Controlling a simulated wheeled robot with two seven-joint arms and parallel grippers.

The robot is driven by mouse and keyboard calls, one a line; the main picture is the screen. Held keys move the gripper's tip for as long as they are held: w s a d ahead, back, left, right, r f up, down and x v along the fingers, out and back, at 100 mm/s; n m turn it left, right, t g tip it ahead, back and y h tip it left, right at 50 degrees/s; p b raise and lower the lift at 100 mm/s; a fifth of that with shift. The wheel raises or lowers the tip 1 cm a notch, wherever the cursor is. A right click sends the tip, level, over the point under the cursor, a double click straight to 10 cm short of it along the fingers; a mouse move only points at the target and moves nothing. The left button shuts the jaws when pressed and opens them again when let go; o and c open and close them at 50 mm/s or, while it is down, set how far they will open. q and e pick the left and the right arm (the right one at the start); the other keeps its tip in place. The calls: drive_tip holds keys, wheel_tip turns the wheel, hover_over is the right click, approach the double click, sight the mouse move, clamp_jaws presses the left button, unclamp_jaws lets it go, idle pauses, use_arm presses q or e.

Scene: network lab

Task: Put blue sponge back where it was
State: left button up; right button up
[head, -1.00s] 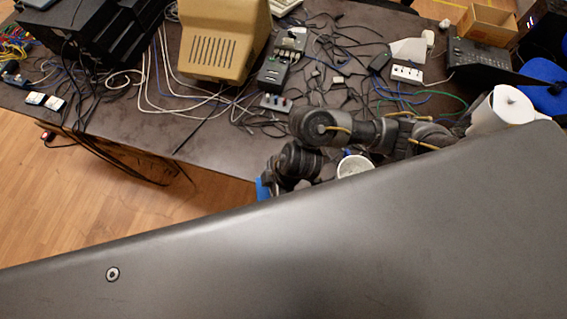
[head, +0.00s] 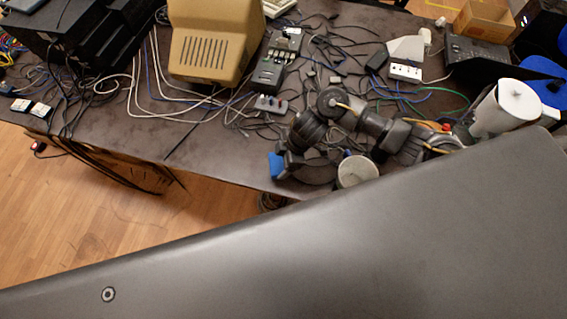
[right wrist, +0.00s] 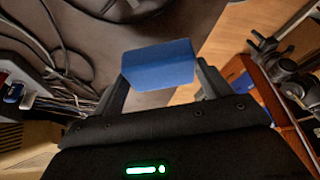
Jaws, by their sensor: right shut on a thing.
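The blue sponge (head: 276,166) is held at the front edge of the dark table in the head view. It also shows in the right wrist view (right wrist: 158,65), between the two fingers. My right gripper (head: 283,168) is shut on it, and the sponge sticks out past the fingertips. In the right wrist view the sponge is over the table edge, with floor to the right of it. I cannot tell its exact height above the table. My left gripper is not in view.
The dark table (head: 230,150) has a bare strip left of the sponge. Behind it are loose cables, a power strip (head: 270,104) and a beige monitor (head: 208,50).

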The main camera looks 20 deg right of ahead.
drive_tip(key=shift+w+d+f, duration=0.15)
drive_tip(key=shift+w+f, duration=0.05)
drive_tip(key=shift+f, duration=1.65)
drive_tip(key=o, duration=0.9)
drive_tip(key=p+v, duration=0.2)
drive_tip(key=v, duration=1)
drive_tip(key=shift+r, duration=0.1)
drive_tip(key=shift+w, duration=0.1)
